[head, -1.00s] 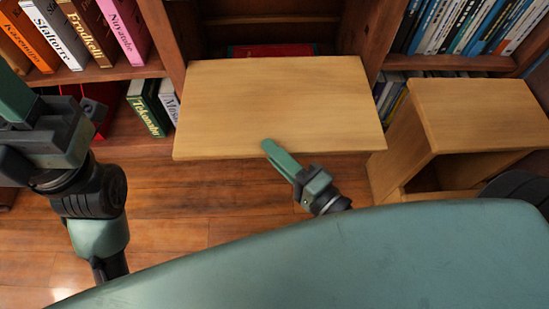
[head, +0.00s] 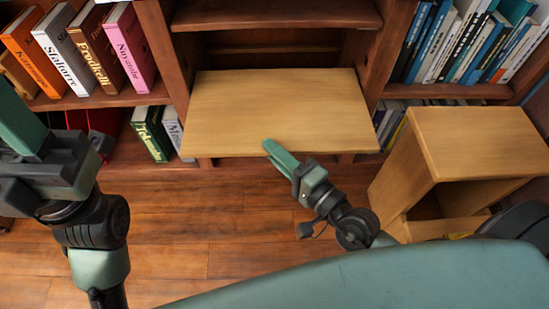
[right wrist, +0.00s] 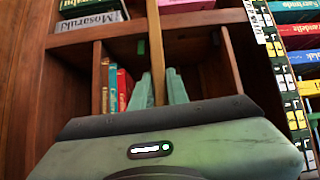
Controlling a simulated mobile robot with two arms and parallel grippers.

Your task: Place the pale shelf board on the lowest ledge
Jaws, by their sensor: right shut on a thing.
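The pale shelf board (head: 280,108) lies roughly flat in front of the middle bay of the bookcase in the head view. Its front edge is in my right gripper (head: 272,152), which is shut on it. In the right wrist view the board (right wrist: 157,50) shows edge-on as a narrow strip between the green fingers (right wrist: 163,92). The board hides the lower part of the bay, so the lowest ledge and any contact with it cannot be made out. My left gripper (head: 25,140) is at the left edge, away from the board, its fingers partly cut off.
A fixed shelf (head: 275,14) crosses the bay above the board. Book rows stand on both sides, with a green book (head: 152,135) low at the left. A pale wooden box unit (head: 480,135) stands close at the right. The wooden floor (head: 200,225) in front is clear.

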